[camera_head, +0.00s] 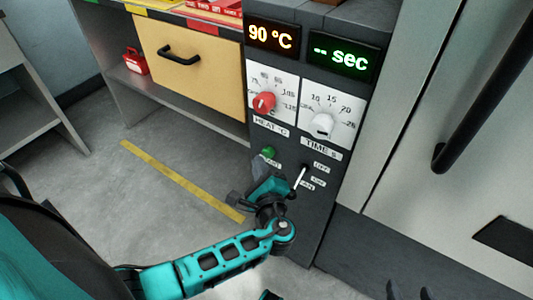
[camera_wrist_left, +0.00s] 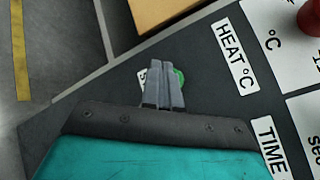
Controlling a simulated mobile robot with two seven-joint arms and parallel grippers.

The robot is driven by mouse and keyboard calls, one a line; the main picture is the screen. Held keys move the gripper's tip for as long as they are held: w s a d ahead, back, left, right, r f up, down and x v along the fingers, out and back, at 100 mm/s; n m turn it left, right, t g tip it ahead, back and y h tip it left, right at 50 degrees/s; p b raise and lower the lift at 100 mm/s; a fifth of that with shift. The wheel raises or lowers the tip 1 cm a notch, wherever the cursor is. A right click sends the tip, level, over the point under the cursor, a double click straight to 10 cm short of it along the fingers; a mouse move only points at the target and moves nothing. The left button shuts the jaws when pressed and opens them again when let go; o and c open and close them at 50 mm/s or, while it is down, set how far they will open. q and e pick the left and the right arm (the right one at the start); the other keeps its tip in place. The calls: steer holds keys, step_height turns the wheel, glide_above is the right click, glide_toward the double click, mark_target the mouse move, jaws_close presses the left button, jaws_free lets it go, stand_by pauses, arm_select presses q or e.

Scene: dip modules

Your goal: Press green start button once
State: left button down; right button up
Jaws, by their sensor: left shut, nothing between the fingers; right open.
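The green start button (camera_head: 268,152) sits on the dark front panel of the control unit, below the HEAT dial. My left gripper (camera_head: 262,169) is just below it in the head view, its fingers shut with nothing between them. In the left wrist view the closed fingertips (camera_wrist_left: 162,66) overlap the green button (camera_wrist_left: 181,77), which shows partly behind their right side. The button's label is mostly hidden by the fingers. I cannot tell whether the fingertips touch the button.
A red HEAT dial (camera_head: 264,102) and white TIME dial (camera_head: 321,124) sit above. Displays read 90 °C (camera_head: 271,36) and "-- sec" (camera_head: 341,54). A switch lever (camera_head: 300,178) is right of the gripper. A drawer (camera_head: 190,70) is left; floor there is clear.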

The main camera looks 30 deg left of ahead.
arm_select(q)
steer(key=shift+w, duration=0.1)
stand_by(0.5)
steer(key=shift+w, duration=0.35)
steer(key=shift+w+d+b, duration=0.1)
steer(key=shift+w+b, duration=0.2)
steer(key=shift+w, duration=0.3)
stand_by(0.7)
steer(key=shift+s, duration=0.1)
steer(key=shift+s+p, duration=0.5)
steer(key=shift+s, duration=0.45)
steer(key=shift+s+a+p, duration=0.15)
steer(key=shift+s+p, duration=0.35)
steer(key=shift+s, duration=0.75)
steer(key=shift+s+a+p, duration=0.15)
steer(key=shift+s+p, duration=0.35)
steer(key=shift+s, duration=0.75)
